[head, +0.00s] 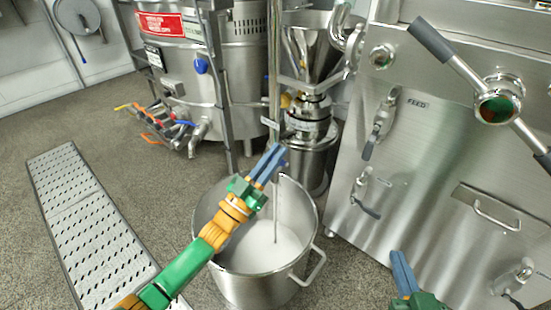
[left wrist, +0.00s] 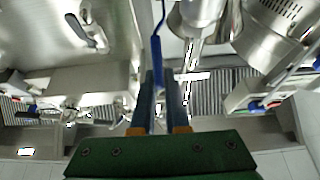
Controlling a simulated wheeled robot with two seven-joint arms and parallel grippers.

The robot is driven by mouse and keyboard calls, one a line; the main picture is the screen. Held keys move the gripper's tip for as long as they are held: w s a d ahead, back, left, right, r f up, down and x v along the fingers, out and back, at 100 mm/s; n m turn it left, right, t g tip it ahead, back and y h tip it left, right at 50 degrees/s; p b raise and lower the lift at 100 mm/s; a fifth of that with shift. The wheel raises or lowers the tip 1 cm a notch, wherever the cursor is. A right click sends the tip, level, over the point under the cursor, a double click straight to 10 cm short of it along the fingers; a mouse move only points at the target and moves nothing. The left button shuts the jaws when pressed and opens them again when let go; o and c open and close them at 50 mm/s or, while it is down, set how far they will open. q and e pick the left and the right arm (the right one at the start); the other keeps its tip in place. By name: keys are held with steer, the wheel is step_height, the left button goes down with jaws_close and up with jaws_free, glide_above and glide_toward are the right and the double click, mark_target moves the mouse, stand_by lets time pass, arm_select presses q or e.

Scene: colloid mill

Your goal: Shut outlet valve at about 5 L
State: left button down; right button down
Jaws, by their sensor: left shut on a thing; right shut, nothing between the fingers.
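A large steel pot (head: 213,258) stands on the floor with white liquid (head: 262,252) in it. A thin pale column (head: 276,215), which looks like a falling stream, reaches down to the liquid. My left gripper (head: 272,160) is above the pot, at the outlet beside the mill (head: 308,118). In the left wrist view, my left gripper (left wrist: 160,95) is shut on a thin blue valve handle (left wrist: 157,55). The valve body is mostly hidden behind the fingers in the head view. My right gripper (head: 401,266) is shut and empty, low at the right. I cannot read a volume mark.
A steel panel (head: 440,150) with a FEED valve (head: 382,118) and a large handle (head: 498,103) stands at the right. A steel tank (head: 190,70) with coloured valves is behind. A perforated floor grate (head: 85,215) lies at the left.

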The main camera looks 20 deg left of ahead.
arm_select(q)
steer(key=shift+s+f+b, duration=0.1)
steer(key=shift+s+b, duration=0.05)
steer(key=shift+b, duration=0.2)
arm_select(e)
step_height(320, 180, up, 7)
steer(key=a+t+y, duration=0.1)
steer(key=t, duration=0.2)
steer(key=shift+w+t, duration=0.4)
steer(key=shift+f, duration=0.1)
arm_select(q)
steer(key=c, duration=0.9)
jaws_free()
steer(key=p+v, duration=0.1)
steer(key=v, duration=0.6)
steer(key=shift+f, duration=0.1)
arm_select(e)
step_height(320, 180, down, 7)
steer(key=d+g+h, duration=0.1)
steer(key=g, duration=0.2)
steer(key=shift+s+g, duration=0.4)
arm_select(q)
steer(key=shift+a, duration=0.1)
arm_select(e)
steer(key=shift+s, duration=0.1)
